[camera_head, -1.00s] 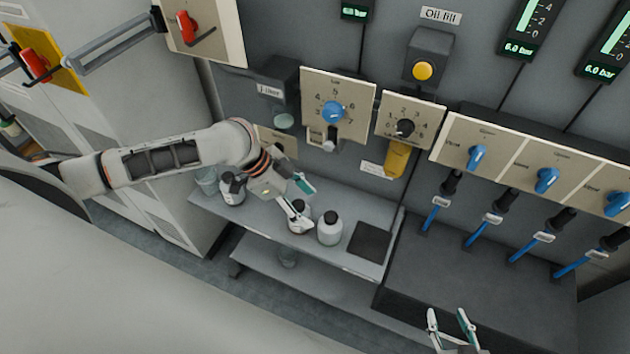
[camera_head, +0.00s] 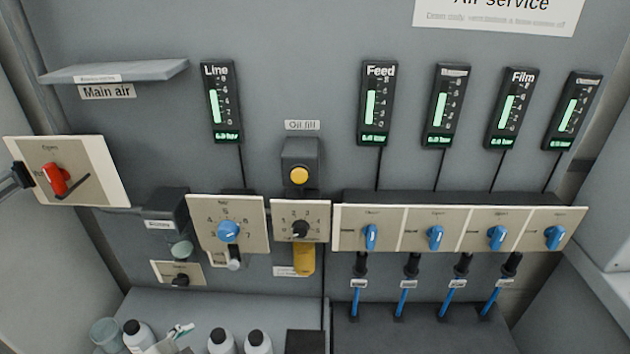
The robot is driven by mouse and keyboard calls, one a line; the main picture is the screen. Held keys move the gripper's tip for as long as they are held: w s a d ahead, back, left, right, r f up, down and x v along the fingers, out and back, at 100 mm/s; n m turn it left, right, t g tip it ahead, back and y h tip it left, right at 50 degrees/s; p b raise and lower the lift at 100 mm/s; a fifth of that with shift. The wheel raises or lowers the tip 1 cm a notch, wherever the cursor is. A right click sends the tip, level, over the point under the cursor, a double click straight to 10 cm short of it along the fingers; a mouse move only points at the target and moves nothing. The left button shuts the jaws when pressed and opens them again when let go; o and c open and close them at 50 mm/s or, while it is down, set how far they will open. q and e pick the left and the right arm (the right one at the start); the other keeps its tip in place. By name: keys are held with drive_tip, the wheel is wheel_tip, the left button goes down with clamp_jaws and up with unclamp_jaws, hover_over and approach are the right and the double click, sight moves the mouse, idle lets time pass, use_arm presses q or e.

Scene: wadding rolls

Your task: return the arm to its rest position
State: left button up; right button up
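My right gripper is out of view.
A grey shelf (camera_head: 285,312) runs along the bottom with a glass beaker (camera_head: 105,333) at its left. Above are a knob panel (camera_head: 250,210), a yellow button box (camera_head: 300,158) and a row of blue valves (camera_head: 437,237). A red switch panel (camera_head: 85,165) projects at the left.

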use_arm(q)
drive_tip(key=s+a+n+g+y, duration=0.1)
drive_tip(key=s+a+n+y, duration=0.1)
drive_tip(key=s+a, duration=0.3)
drive_tip(key=s+a+n+y, duration=0.1)
drive_tip(key=s+a+y, duration=0.2)
drive_tip(key=a, duration=0.4)
drive_tip(key=w+d+f+n+t+h, duration=0.2)
drive_tip(key=d+f+h, duration=0.5)
drive_tip(key=d+f, duration=0.6)
drive_tip(key=d+t, duration=0.1)
drive_tip(key=d, duration=0.2)
drive_tip(key=shift+n+h, duration=0.3)
drive_tip(key=shift+n, duration=0.1)
drive_tip(key=shift+w+d, duration=0.1)
